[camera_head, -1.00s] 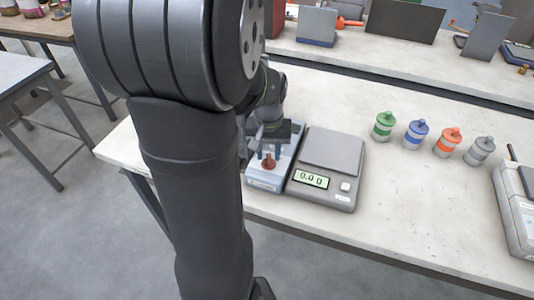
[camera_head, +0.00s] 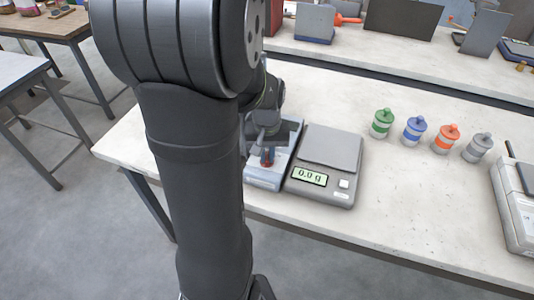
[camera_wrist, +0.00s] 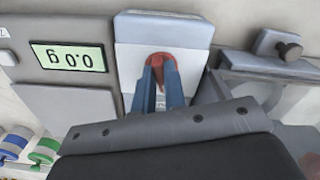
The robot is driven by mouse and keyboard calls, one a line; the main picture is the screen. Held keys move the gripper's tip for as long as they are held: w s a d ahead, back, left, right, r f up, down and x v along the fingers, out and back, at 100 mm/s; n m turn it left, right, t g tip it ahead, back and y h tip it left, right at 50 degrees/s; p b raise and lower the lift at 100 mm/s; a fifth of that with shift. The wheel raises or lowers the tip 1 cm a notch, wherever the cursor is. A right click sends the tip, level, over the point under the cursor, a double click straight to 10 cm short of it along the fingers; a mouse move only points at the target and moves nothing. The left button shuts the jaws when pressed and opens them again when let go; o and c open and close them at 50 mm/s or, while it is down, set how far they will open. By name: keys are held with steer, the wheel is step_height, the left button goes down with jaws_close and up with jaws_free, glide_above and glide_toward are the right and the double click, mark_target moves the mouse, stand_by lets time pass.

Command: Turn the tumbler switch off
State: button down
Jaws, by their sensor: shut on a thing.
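The red tumbler switch (camera_wrist: 163,63) sits on a light grey box (camera_wrist: 165,27), which stands left of the scale in the head view (camera_head: 262,183). In the wrist view my gripper (camera_wrist: 163,75) has its two blue-grey fingers shut on the red switch from both sides. In the head view the gripper (camera_head: 267,157) is at the box, and only a bit of red shows between the fingers. The fingers hide part of the switch, so I cannot tell its position. My arm hides the left part of the box in the head view.
A scale (camera_head: 325,165) with a lit display stands close on the right of the box. Several capped jars, such as the green one (camera_head: 382,123), stand in a row farther right. A grey machine (camera_head: 517,205) is at the right edge. The bench front (camera_head: 400,230) is clear.

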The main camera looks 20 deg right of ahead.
mark_target(268, 157)
steer(key=shift+n, duration=1.1)
steer(key=c, duration=1.5)
jaws_free()
step_height(268, 157, up, 18)
steer(key=shift+f, duration=0.25)
steer(key=shift+f, duration=0.1)
step_height(268, 157, down, 17)
steer(key=shift+f, duration=0.15)
